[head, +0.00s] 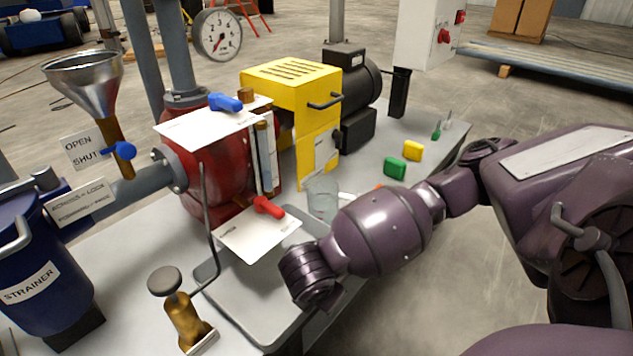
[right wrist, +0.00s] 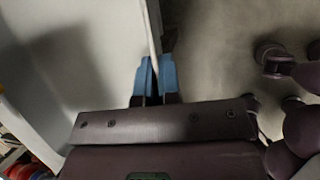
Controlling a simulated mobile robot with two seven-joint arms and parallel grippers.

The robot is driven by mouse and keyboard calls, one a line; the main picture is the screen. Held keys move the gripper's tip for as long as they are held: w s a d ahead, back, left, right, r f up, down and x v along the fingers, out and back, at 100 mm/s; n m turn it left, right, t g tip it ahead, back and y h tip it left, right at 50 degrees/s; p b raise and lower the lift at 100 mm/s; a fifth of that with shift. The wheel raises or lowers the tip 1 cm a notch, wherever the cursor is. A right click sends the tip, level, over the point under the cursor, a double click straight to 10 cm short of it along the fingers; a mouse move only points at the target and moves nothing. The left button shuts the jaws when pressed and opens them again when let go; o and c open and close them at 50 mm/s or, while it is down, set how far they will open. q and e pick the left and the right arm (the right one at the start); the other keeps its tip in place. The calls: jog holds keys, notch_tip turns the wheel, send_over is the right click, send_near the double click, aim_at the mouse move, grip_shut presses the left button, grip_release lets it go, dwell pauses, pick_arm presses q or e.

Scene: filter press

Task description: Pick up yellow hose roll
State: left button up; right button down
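A small yellow block-like piece (head: 413,150) lies on the bench toward its far right edge in the head view. It is the only small loose yellow thing I see; I cannot tell if it is a hose roll. A similar green piece (head: 396,167) lies just in front of it. My right arm reaches over the bench from the right, and its gripper is hidden in the head view. My left gripper is not in view.
The grey bench (head: 120,290) carries a red vessel (head: 212,170), a yellow housing (head: 290,100), a clear beaker (head: 322,197) and a brass valve (head: 183,320). A blue strainer (head: 38,265) stands at left. Open floor (head: 450,270) lies right of the bench.

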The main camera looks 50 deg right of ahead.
jog(key=shift+w+a+r, duration=0.1)
jog(key=shift+w, duration=0.05)
jog(key=c, duration=1.3)
grip_release()
jog(key=shift+f, duration=0.2)
